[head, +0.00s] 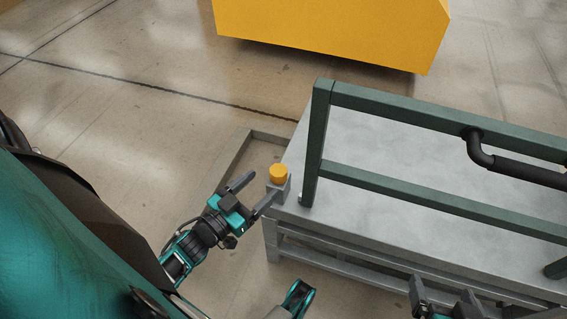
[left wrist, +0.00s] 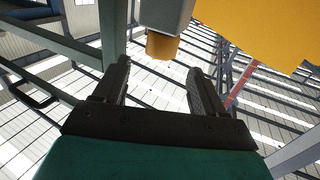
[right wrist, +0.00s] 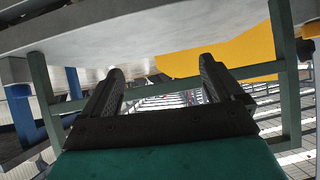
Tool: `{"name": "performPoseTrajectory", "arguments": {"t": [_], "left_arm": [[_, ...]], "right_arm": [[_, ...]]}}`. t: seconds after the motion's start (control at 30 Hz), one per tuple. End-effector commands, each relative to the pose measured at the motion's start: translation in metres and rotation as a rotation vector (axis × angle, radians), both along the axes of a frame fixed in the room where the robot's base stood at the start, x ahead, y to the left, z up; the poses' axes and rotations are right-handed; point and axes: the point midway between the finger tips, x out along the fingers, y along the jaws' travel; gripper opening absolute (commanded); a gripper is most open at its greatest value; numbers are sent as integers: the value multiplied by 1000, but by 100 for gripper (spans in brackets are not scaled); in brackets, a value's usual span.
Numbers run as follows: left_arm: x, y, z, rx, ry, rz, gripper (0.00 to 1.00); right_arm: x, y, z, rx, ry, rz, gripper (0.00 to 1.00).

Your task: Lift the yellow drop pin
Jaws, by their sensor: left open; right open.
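The yellow drop pin (head: 278,171) shows its round yellow knob on top of a small grey block (head: 279,189) at the left corner of the cart. In the left wrist view the yellow knob (left wrist: 162,45) and its grey block (left wrist: 165,14) appear beyond the fingertips, roughly between them. My left gripper (head: 254,194) is open and empty, with its fingers pointing towards the pin, one of them close to the block. I cannot tell whether that finger touches it. My right gripper (right wrist: 162,80) is open and empty near the cart's front side, at the bottom right of the head view (head: 446,298).
The grey cart top (head: 390,140) carries a dark green rail frame (head: 317,140) just right of the pin, with a black handle (head: 510,172). A grey bar (head: 232,160) lies low at the left. A large yellow body (head: 330,30) stands beyond. The floor at left is clear.

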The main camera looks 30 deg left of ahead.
Motion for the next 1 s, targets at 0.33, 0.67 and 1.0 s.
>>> {"name": "performPoseTrajectory", "arguments": {"t": [0.33,0.67,1.0], "left_arm": [[69,-11,-1,1,-2,0,71],[89,-14,0,2,1,0,71],[88,-14,0,1,1,1,57]], "right_arm": [[2,4,-7,8,-3,7,94],[3,8,-7,15,2,12,94],[3,8,-6,16,-2,11,94]]}}
